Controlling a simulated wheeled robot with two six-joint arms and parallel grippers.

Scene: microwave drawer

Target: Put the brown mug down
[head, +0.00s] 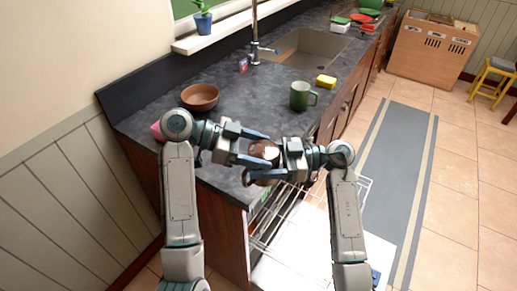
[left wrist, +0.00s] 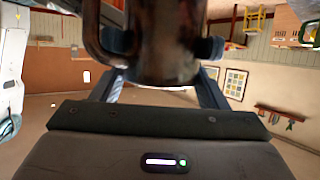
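The brown mug (head: 264,151) is held up between my two grippers, above the front edge of the dark counter (head: 235,115). My left gripper (head: 258,148) has its fingers on both sides of the mug. In the left wrist view the mug (left wrist: 155,45) fills the space between the fingertips (left wrist: 162,50), with its handle on the left. My right gripper (head: 272,160) comes in from the right, close against the mug. Its fingers are partly hidden, and I cannot tell whether they grip the mug.
A brown bowl (head: 200,97), green mug (head: 301,96) and yellow sponge (head: 326,81) stand on the counter, with bare counter between bowl and green mug. The sink (head: 305,48) is behind. An open appliance with a wire rack (head: 275,225) lies below my grippers.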

